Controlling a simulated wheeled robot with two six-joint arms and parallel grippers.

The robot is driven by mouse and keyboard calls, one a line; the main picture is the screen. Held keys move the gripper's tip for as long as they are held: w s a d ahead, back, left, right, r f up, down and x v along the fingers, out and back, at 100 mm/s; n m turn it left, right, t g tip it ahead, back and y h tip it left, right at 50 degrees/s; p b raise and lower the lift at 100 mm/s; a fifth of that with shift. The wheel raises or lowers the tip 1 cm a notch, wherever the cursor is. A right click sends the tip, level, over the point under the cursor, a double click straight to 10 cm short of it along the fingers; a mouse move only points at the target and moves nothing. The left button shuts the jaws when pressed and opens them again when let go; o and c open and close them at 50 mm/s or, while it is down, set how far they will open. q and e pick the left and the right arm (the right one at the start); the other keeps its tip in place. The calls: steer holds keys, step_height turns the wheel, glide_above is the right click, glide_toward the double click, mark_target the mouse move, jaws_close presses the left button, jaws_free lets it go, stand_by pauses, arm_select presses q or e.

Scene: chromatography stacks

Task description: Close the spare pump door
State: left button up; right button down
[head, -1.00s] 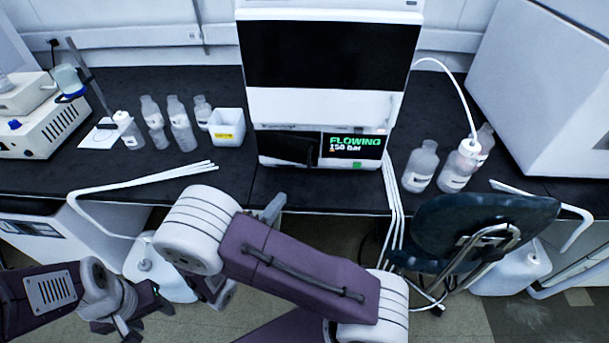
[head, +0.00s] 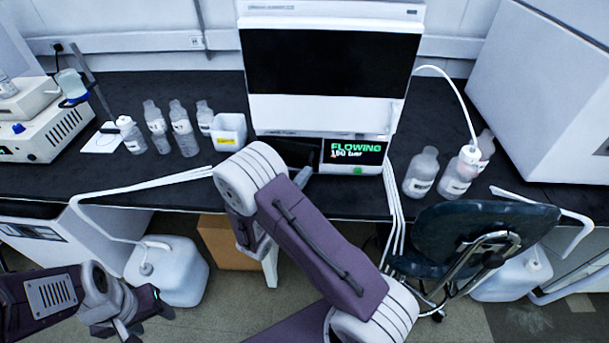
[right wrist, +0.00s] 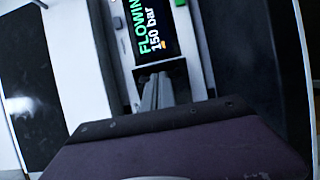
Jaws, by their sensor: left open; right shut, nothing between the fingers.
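The white instrument stack (head: 320,115) stands on the dark bench. Its lit pump display (head: 358,152) reads "FLOWING 150 bar" and also shows in the right wrist view (right wrist: 148,30). A dark section (head: 300,152) lies left of the display, partly behind my arm. I cannot tell which part is the spare pump door or how far open it is. My right gripper (right wrist: 158,92) is shut and empty, its tips pointing at the dark area beside the display; contact is unclear. My left gripper (head: 124,328) is open, low at left, far from the stack.
Several bottles (head: 182,130) and a white tub (head: 228,130) stand left of the stack. More bottles (head: 422,172) stand right of it. White tubes (head: 150,184) cross the bench edge. A dark chair (head: 480,228) stands at front right, and a white jug (head: 168,272) on the floor.

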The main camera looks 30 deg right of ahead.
mark_target(317, 161)
steer(key=b+x, duration=0.1)
steer(key=x, duration=0.1)
steer(key=b+x, duration=0.1)
steer(key=x, duration=0.1)
steer(key=shift+s+d+f, duration=0.2)
steer(key=shift+w+d+r, duration=0.15)
steer(key=shift+d, duration=0.05)
steer(key=shift+r, duration=0.2)
steer(key=shift+a, duration=0.1)
